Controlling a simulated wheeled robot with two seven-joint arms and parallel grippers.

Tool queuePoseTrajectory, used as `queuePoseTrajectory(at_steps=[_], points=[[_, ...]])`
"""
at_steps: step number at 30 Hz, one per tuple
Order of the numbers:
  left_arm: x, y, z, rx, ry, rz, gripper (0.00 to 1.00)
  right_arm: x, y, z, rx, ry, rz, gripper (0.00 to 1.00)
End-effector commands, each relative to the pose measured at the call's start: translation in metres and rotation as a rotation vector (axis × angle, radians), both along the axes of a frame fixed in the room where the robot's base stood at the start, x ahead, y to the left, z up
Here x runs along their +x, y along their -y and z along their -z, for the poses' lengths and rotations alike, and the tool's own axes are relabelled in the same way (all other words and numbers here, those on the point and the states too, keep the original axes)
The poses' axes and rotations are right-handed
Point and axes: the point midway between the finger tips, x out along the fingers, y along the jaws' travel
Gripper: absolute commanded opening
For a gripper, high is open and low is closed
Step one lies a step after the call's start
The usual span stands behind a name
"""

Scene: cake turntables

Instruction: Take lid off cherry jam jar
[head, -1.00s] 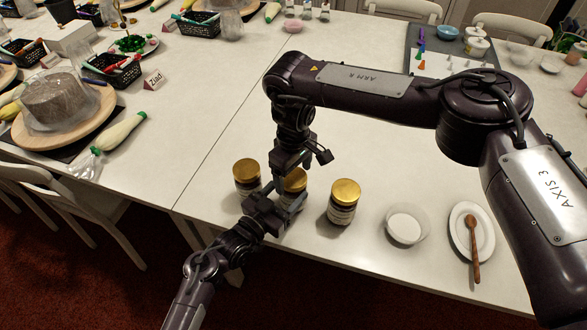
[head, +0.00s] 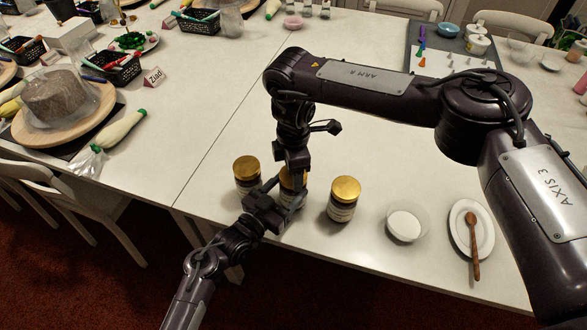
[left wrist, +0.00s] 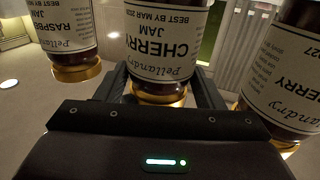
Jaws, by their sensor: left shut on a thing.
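The cherry jam jar (head: 290,187) stands on the table in the middle of three gold-lidded jars, its lid mostly hidden by my right arm. In the left wrist view it appears upside down, with a white label (left wrist: 163,45) reading CHERRY JAM. My left gripper (head: 277,202) is shut around this jar, one finger on each side in the left wrist view (left wrist: 158,88). My right gripper (head: 297,165) points down right over the jar's lid. Its fingertips are too small and dark to show whether they are open or touching the lid.
A gold-lidded jar (head: 247,174) stands close on the left, another (head: 343,199) on the right. In the left wrist view, the left neighbour (left wrist: 62,30) reads RASPBERRY JAM, the right one (left wrist: 285,75) CHERRY. A bowl (head: 405,224) and a plate with spoon (head: 461,233) stand farther right.

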Motion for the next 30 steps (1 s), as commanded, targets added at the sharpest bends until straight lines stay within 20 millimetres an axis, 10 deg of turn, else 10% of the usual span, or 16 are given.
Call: queuePoseTrajectory(at_steps=[21,30], points=[[-0.0005,0.0005,-0.0006,-0.001,0.002,0.002,0.0,0.0018,-0.0004,-0.0023,-0.003,0.004,-1.623,0.34],[-0.0006,0.0007,-0.0006,-0.001,0.002,0.003,0.0,0.001,-0.0011,-0.0019,0.0,0.003,-1.877,0.34]])
